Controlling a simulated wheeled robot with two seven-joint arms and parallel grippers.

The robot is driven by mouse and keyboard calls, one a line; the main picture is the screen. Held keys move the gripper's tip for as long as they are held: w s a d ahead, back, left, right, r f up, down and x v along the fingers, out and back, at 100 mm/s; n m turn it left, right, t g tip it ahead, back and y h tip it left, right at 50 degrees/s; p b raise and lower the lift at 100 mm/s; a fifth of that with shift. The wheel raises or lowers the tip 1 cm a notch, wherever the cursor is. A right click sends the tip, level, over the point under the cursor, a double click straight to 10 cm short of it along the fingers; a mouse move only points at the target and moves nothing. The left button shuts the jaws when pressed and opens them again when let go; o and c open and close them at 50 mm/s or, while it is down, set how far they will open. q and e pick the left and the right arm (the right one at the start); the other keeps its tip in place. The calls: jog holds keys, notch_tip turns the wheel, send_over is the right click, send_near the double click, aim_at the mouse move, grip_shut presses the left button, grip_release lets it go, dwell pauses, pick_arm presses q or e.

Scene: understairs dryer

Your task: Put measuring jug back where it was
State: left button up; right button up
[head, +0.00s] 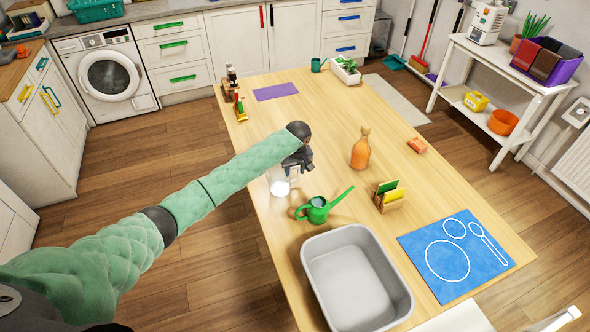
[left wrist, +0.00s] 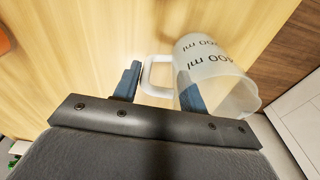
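The measuring jug (head: 281,186) is translucent white and stands near the left edge of the wooden table (head: 330,105), partly hidden by my left gripper (head: 299,163) in the head view. In the left wrist view the jug (left wrist: 213,72) shows dark "ml" markings, and its handle (left wrist: 146,76) faces my left gripper (left wrist: 158,82). The fingers are apart, one on each side of the handle. The right-hand finger overlaps the jug's body; I cannot tell whether it touches. My right gripper is not in view.
A green watering can (head: 318,208) stands close to the jug, with a grey basin (head: 352,232) nearer me. An orange bottle (head: 361,150), a sponge holder (head: 388,203) and a blue mat (head: 420,243) lie to the right. The table around the purple mat (head: 275,91) is mostly clear.

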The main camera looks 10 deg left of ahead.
pick_arm(q)
jog(key=o, duration=0.3)
jog(key=shift+o, duration=0.2)
jog(key=shift+r, duration=0.1)
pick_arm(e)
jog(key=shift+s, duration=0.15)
pick_arm(q)
jog(key=shift+r, duration=0.25)
notch_tip(320, 180, up, 11)
jog(key=s+b, duration=0.1)
jog(key=b, duration=0.2)
jog(key=shift+d+r+b, duration=0.2)
jog(key=shift+d+b, duration=0.2)
jog(key=shift+d, duration=0.05)
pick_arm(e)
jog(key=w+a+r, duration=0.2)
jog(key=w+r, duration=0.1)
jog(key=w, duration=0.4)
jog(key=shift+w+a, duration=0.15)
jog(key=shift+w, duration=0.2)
pick_arm(q)
jog(key=shift+s, duration=0.1)
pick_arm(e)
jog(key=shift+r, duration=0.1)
